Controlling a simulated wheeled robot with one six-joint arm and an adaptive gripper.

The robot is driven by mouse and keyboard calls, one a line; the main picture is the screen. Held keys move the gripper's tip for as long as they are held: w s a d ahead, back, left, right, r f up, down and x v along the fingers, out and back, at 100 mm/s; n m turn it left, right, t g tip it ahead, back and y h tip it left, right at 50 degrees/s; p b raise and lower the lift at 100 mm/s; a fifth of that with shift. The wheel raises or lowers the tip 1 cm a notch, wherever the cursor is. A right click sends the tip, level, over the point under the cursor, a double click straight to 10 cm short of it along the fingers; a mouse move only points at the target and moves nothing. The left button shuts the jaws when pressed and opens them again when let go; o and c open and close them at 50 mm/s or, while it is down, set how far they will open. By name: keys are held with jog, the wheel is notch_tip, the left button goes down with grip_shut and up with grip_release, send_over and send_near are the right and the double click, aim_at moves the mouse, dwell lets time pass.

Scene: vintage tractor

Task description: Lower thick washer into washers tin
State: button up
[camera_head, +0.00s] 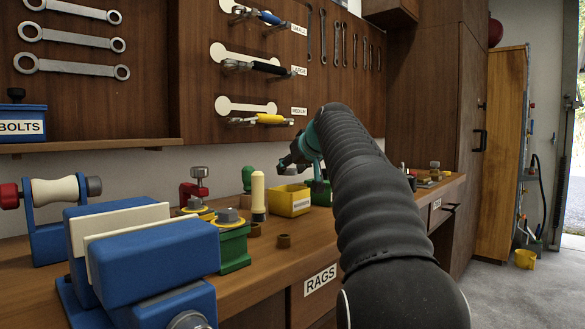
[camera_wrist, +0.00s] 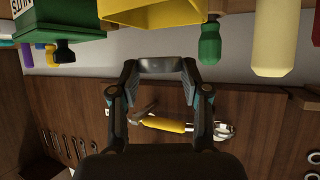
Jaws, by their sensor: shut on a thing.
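The yellow tin (camera_head: 288,202) stands on the bench, its small front label unreadable; I take it for the washers tin. It also shows at the top of the wrist view (camera_wrist: 150,12). My gripper (camera_head: 290,165) is above the tin, partly hidden by my arm in the head view. In the wrist view my gripper (camera_wrist: 161,78) is shut on a grey piece, the thick washer (camera_wrist: 160,66), which spans between the fingertips. The washer cannot be made out in the head view. It appears apart from the tin.
A green tin (camera_wrist: 60,22) is beside the yellow one. Small brown rings (camera_head: 283,240) lie on the bench. A blue vise (camera_head: 150,258) fills the near left. Tools hang on the wall.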

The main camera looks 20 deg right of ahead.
jog(key=shift+f, duration=0.1)
jog(key=shift+f+b, duration=1.7)
jog(key=shift+f, duration=0.2)
jog(key=shift+f, duration=0.3)
jog(key=o, duration=1.3)
jog(key=shift+o, duration=0.2)
jog(key=v, duration=1.2)
